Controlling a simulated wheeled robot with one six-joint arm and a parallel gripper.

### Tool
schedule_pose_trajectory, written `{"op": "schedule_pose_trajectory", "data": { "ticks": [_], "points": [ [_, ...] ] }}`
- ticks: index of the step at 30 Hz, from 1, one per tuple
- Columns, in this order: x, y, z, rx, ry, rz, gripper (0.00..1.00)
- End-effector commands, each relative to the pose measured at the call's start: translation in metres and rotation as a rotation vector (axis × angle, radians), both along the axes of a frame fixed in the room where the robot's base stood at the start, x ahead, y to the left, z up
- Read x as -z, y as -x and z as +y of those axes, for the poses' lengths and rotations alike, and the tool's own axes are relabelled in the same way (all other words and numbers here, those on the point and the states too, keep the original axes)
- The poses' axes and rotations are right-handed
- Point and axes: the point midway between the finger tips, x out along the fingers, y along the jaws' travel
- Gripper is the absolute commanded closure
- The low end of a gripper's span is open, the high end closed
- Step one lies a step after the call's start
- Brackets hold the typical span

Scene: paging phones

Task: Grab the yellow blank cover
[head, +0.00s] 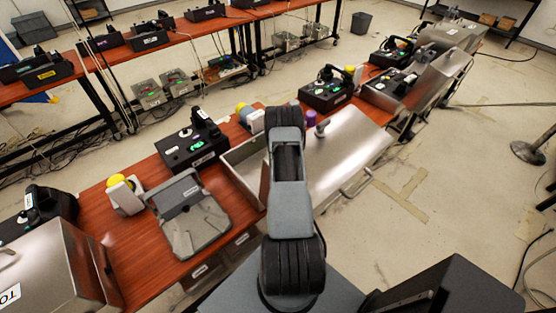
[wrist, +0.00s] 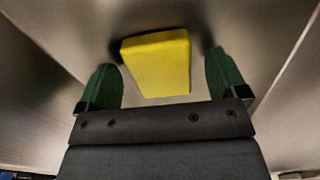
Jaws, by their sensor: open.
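The yellow blank cover (wrist: 158,63) is a flat-faced yellow block in the wrist view, against a brushed metal surface. My gripper (wrist: 163,75) is open, with one green finger to the left of the cover and one to the right. Both fingers look apart from the cover. In the head view my arm hides the gripper and the cover, and part of an open metal box (head: 345,155) behind it.
Metal walls surround my gripper in the wrist view. In the head view a grey tray (head: 205,232) and a black phone unit (head: 185,150) are on the red-brown table (head: 150,262), left of my arm. The floor at right is mostly clear.

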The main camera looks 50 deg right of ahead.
Motion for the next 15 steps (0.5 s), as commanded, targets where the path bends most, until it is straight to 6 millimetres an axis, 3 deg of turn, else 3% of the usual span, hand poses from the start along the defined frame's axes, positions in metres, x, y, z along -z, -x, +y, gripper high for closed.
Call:
{"op": "schedule_pose_trajectory", "data": {
  "ticks": [3,15],
  "points": [
    [0.0,0.0,0.0,0.0,0.0,0.0,0.08],
    [-0.0002,0.0001,0.0,0.0,0.0,0.0,0.47]
  ]
}}
